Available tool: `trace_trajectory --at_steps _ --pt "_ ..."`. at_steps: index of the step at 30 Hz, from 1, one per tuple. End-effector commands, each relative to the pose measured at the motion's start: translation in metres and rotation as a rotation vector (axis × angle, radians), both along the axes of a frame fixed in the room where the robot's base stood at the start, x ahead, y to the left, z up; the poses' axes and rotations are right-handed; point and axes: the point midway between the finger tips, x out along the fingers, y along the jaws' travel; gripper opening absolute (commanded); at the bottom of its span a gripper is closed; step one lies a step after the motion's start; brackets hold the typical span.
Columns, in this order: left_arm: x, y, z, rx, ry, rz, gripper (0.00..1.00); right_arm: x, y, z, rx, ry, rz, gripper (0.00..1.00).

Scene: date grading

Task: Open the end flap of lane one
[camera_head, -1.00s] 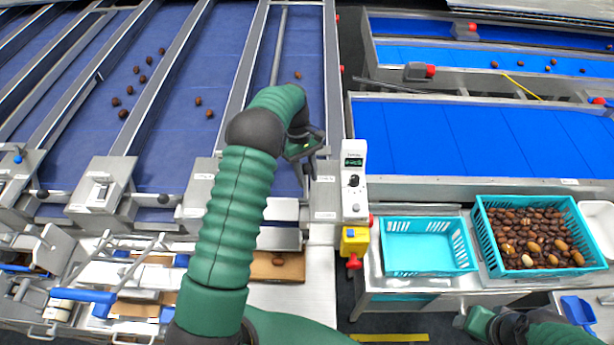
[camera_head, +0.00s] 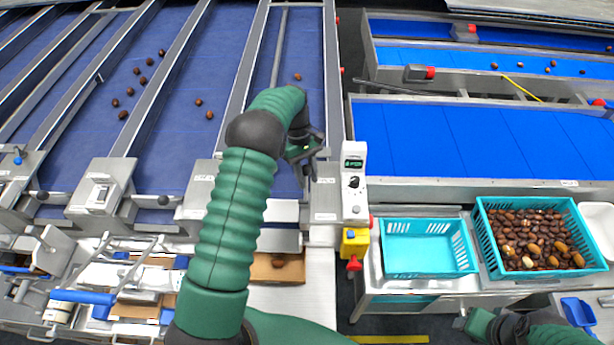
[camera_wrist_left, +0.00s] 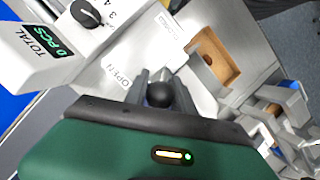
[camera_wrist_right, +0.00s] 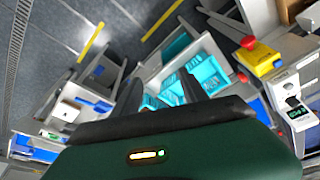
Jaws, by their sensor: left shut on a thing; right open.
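Lane one appears to be the blue belt lane (camera_head: 300,110) nearest the control post, with one date (camera_head: 297,77) on it. Its end flap seems to be the pale metal plate (camera_head: 280,240) at the lane's near end, partly hidden by my left arm. My left gripper (camera_head: 308,172) is at the right side of this end. In the left wrist view its fingers are shut on a black ball knob (camera_wrist_left: 160,93), beside a plate marked OPEN (camera_wrist_left: 124,80). My right gripper (camera_wrist_right: 165,92) is open and empty, low at the right, away from the lane.
A cardboard box (camera_head: 290,274) with a date inside sits below the lane end. The control post (camera_head: 354,160) stands right of the lane, with a yellow and red switch (camera_head: 355,242) below. An empty turquoise basket (camera_head: 400,270) and a date-filled basket (camera_head: 484,245) stand farther right.

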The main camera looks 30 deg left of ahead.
Motion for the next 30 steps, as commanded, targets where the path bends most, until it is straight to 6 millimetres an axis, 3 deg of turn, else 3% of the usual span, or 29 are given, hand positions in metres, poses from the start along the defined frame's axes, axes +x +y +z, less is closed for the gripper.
trace_trajectory --at_steps 1,4,8,11,12,14,15,18,21,24,30 --pt "0.003 0.000 0.002 0.003 -0.009 0.000 0.00 0.000 0.000 0.000 0.000 0.000 0.000 0.48" --pt "0.002 0.000 0.001 0.003 -0.008 0.000 0.00 0.006 0.003 -0.001 -0.005 -0.018 0.020 0.35" --pt "0.002 0.000 0.001 0.002 -0.008 0.000 0.00 0.048 0.025 -0.012 -0.022 -0.128 0.149 0.18" --pt "0.002 0.000 0.002 0.002 -0.007 0.000 0.00 0.097 0.076 -0.024 0.000 -0.288 0.331 0.05" --pt "0.002 0.000 0.002 0.002 -0.007 0.000 0.00 0.114 0.105 -0.029 0.028 -0.364 0.413 0.00" --pt "0.002 0.000 0.002 0.002 -0.007 0.000 0.00 0.132 0.154 -0.034 0.092 -0.476 0.530 0.00" --pt "0.002 0.000 0.002 0.001 -0.007 0.000 0.00 0.139 0.189 -0.035 0.149 -0.550 0.601 0.00" --pt "0.002 0.000 0.002 0.001 -0.007 0.000 0.00 0.137 0.270 -0.033 0.316 -0.718 0.738 0.00" --pt "0.002 -0.001 0.002 0.001 -0.007 0.000 0.00 0.122 0.328 -0.025 0.480 -0.846 0.812 0.00" --pt "0.001 -0.001 0.002 0.002 -0.008 0.000 0.00 0.106 0.360 -0.016 0.598 -0.926 0.841 0.00" --pt "0.001 -0.001 0.002 0.003 -0.006 -0.001 0.00 0.102 0.382 -0.010 0.665 -0.974 0.850 0.00"
